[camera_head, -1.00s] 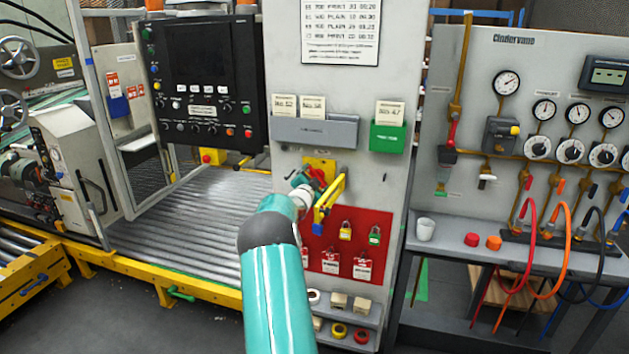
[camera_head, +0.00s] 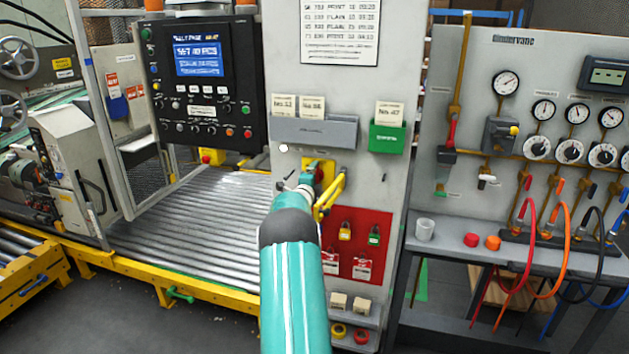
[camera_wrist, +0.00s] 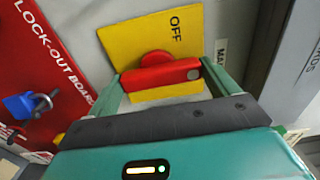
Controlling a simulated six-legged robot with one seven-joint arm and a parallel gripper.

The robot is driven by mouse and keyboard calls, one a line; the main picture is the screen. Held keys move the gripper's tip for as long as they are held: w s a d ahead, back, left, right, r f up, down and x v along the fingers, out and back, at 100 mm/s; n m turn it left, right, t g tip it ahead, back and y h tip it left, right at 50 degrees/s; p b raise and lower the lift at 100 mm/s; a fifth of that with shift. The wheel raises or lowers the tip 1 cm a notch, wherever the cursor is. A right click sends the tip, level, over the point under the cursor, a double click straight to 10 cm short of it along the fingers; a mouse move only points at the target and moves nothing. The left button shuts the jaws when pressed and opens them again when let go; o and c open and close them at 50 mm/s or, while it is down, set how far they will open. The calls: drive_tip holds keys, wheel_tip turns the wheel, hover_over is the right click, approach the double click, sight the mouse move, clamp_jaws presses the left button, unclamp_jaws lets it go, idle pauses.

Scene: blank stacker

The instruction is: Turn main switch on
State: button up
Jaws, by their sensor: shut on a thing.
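The main switch has a red handle (camera_wrist: 165,74) on a yellow plate (camera_wrist: 120,38) marked OFF in the wrist view. My gripper (camera_wrist: 170,73) is shut on the red handle, one finger at each end of it. The handle lies nearly straight across the wrist view. No ON mark is visible there. In the head view the yellow plate (camera_head: 329,168) shows on the grey panel, and my arm hides most of the handle. The control console's screen (camera_head: 198,58) is lit blue with white text. A small round lamp (camera_head: 283,147) above the switch shows white.
A red lock-out board (camera_head: 378,222) with padlocks and tags is just below the switch. Grey (camera_head: 340,132) and green (camera_head: 387,139) card holders jut out above it. A gauge panel (camera_head: 460,90) stands at the right, and a roller conveyor (camera_head: 190,220) at the left.

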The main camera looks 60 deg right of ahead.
idle(0.5)
drive_tip(key=o, duration=0.8)
drive_tip(key=shift+a, duration=0.1)
drive_tip(key=s+a, duration=0.2)
drive_tip(key=a, duration=1.1)
drive_tip(key=shift+a, duration=0.25)
